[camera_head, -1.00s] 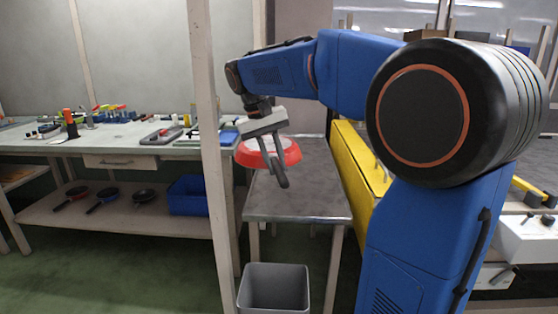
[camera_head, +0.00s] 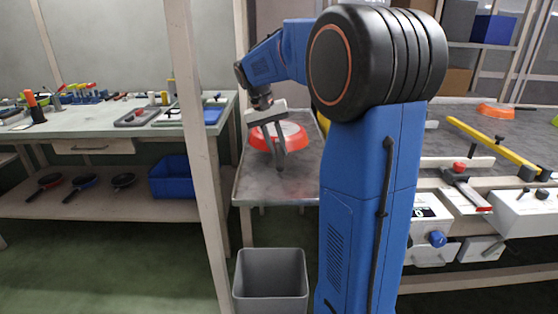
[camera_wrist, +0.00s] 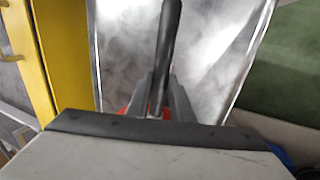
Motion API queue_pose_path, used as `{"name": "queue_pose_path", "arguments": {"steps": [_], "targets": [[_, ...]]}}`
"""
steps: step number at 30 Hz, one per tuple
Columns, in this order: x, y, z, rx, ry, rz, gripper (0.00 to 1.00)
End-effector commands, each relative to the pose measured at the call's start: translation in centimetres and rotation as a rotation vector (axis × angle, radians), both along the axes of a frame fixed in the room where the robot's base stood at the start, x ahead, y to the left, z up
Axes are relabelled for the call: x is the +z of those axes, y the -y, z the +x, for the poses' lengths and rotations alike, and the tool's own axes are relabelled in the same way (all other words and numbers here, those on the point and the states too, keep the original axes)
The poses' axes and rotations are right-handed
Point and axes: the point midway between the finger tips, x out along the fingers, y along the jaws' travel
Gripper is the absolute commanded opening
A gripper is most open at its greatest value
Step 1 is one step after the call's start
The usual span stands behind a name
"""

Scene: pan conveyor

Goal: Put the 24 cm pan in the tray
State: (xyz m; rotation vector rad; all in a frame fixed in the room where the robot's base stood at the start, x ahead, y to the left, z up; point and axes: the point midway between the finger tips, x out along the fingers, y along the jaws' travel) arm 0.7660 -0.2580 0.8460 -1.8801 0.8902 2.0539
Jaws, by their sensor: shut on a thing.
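A red pan (camera_head: 291,136) hangs in my gripper (camera_head: 279,150) over the grey metal table in the head view. My gripper is shut on its dark handle (camera_wrist: 168,45), which stands out between the fingers in the wrist view. Only slivers of red show behind the fingers there, and the wrist housing hides the rest. I cannot tell the pan's size or its exact gap to the table. Two shallow trays lie on the left workbench: a grey tray (camera_head: 118,122) and one beside it (camera_head: 162,120). I cannot tell which tray is meant.
The metal table (camera_head: 262,188) has bare room in front of the pan. A grey bin (camera_head: 270,284) stands on the floor before it. A pale post (camera_head: 196,150) rises left of the table. Several dark pans sit on the lower shelf.

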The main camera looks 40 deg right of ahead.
Motion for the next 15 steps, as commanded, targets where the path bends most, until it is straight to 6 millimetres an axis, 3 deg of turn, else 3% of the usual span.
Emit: {"name": "queue_pose_path", "arguments": {"steps": [15], "targets": [[-4.4,0.0,0.0,0.001,0.0,-0.001,0.0]]}}
